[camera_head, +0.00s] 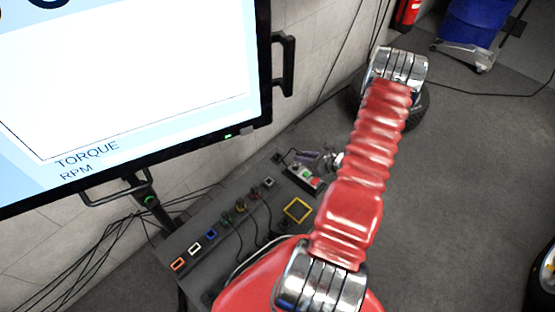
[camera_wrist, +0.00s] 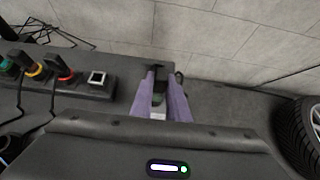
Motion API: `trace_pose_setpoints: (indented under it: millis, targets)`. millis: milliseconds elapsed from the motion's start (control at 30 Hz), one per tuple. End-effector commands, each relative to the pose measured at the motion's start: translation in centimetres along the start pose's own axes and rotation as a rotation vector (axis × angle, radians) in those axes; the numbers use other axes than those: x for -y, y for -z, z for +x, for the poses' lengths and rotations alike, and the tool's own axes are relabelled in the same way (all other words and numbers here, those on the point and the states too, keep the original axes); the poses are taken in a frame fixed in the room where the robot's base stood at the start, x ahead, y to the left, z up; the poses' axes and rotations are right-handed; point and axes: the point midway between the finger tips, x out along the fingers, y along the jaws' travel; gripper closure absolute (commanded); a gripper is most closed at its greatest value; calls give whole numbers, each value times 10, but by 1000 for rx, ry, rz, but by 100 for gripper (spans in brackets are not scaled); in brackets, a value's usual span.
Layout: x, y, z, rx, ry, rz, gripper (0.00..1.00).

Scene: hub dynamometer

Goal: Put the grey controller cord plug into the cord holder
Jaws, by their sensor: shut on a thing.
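My gripper (camera_wrist: 159,74) has two purple fingers, also seen in the head view (camera_head: 309,158) over the far end of the bench. They are shut on the small grey plug (camera_wrist: 159,87), which is mostly hidden between them. A dark piece sits at the fingertips; I cannot tell whether it belongs to the plug. The controller box (camera_head: 307,178), with green and red buttons, lies just below the fingers in the head view. An empty grey-rimmed square socket (camera_head: 268,182) ends the row to the left and shows in the wrist view (camera_wrist: 97,78). I cannot tell for certain which part is the cord holder.
Red, yellow and green plugs (camera_wrist: 62,70) with black cords stand beside the grey socket. Blue, white and orange sockets (camera_head: 178,264) lie farther along the bench. A yellow square frame (camera_head: 297,210) lies near the arm. A large monitor (camera_head: 150,90) and the wall stand behind.

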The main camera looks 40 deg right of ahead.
Motion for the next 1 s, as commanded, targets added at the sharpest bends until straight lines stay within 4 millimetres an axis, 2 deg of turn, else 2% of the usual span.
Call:
trace_pose_setpoints:
  millis: [1000]
  targets:
    - [0, -24, 36, 1, -1, -2, 100]
